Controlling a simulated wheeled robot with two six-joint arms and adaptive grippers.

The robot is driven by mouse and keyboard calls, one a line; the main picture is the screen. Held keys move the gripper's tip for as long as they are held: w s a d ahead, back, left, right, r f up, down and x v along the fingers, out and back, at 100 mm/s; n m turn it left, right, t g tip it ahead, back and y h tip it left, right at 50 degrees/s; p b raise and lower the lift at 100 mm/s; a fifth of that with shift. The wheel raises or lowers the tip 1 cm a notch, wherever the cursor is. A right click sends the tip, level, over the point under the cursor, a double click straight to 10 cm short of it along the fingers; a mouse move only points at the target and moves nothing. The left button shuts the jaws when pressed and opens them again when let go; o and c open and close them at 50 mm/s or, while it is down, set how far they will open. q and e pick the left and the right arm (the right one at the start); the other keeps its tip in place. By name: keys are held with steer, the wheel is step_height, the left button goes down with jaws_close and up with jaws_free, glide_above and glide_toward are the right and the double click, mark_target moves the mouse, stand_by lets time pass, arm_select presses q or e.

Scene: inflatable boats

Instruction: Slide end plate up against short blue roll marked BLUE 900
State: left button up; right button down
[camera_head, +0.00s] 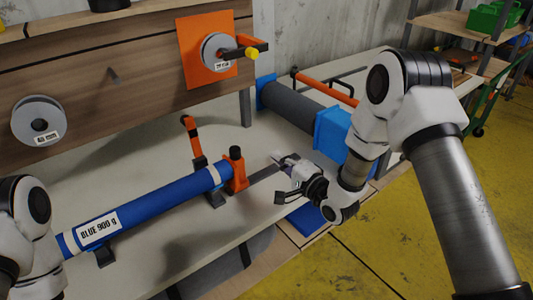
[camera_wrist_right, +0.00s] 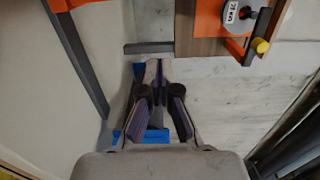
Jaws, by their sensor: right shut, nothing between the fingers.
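The blue roll (camera_head: 165,205) marked BLUE 900 g lies along the table on dark supports, with a pale band near its right end. The orange end plate (camera_head: 236,173), with a black knob on top, stands upright at that right end. It looks very close to the roll; I cannot tell whether they touch. My right gripper (camera_head: 283,161) is shut and empty, to the right of the end plate and apart from it. Its fingers also show in the right wrist view (camera_wrist_right: 155,72). My left arm shows at the lower left, but its gripper is out of view.
A dark rail (camera_head: 265,173) runs right from the end plate. An orange upright arm (camera_head: 193,138) stands behind the roll. A grey roll with blue ends (camera_head: 292,104) lies at the back right. A spool on an orange panel (camera_head: 190,52) hangs on the wooden board. Bare table lies behind the roll.

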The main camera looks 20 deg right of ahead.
steer(key=s, duration=0.4)
steer(key=m+y+b, duration=0.1)
steer(key=m+b, duration=0.4)
steer(key=m, duration=3)
glide_toward(229, 164)
steer(key=a+r, duration=0.2)
steer(key=a, duration=0.2)
steer(key=shift+g, duration=0.3)
steer(key=x, duration=0.3)
steer(key=p+x, duration=0.1)
steer(key=x, duration=0.2)
steer(key=p+x, duration=0.1)
steer(key=x, duration=0.2)
steer(key=shift+w+a+r, duration=0.1)
steer(key=shift+r, duration=0.3)
steer(key=d, duration=0.2)
steer(key=d+p, duration=0.1)
steer(key=shift+w+d, duration=0.35)
steer(key=shift+d, duration=0.05)
steer(key=shift+d+f, duration=0.1)
steer(key=shift+d, duration=0.1)
arm_select(q)
steer(key=f, duration=0.1)
steer(key=a+f, duration=0.1)
steer(key=shift+f, duration=0.4)
arm_select(e)
steer(key=shift+a, duration=0.1)
